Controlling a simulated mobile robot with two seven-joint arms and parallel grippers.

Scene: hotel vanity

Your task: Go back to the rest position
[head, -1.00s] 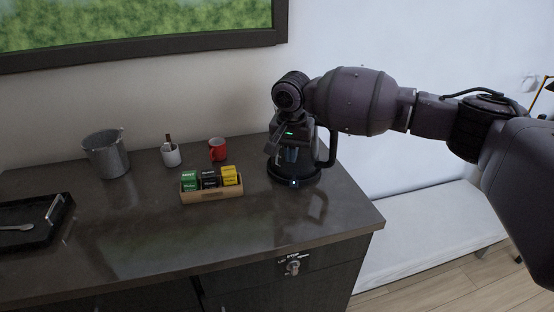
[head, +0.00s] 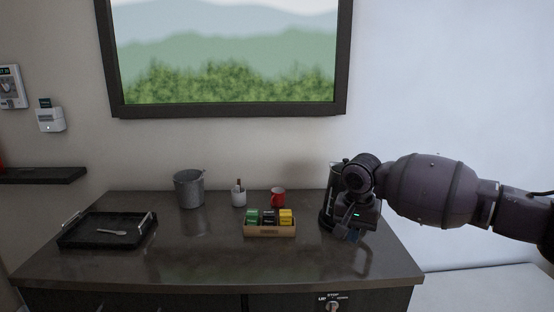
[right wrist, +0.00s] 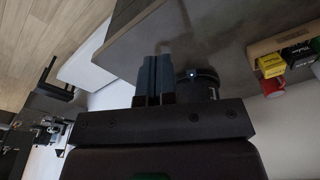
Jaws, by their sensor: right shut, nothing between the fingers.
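My right gripper (head: 352,236) hangs over the right end of the dark counter, with its arm coming in from the right. It is shut and empty. In the right wrist view its blue-grey fingers (right wrist: 153,78) are together with nothing between them. A black kettle-like appliance (head: 327,208) stands just behind and left of the gripper, which partly hides it. Its round base with a small light also shows beside the fingers in the right wrist view (right wrist: 205,84). I cannot tell whether they touch. My left gripper is not in view.
The counter (head: 200,255) also holds a wooden box (head: 270,231) of tea packets, a red mug (head: 278,197), a white cup (head: 238,197), a metal bucket (head: 189,190) and a black tray (head: 85,240) with a spoon. The counter's front middle is clear.

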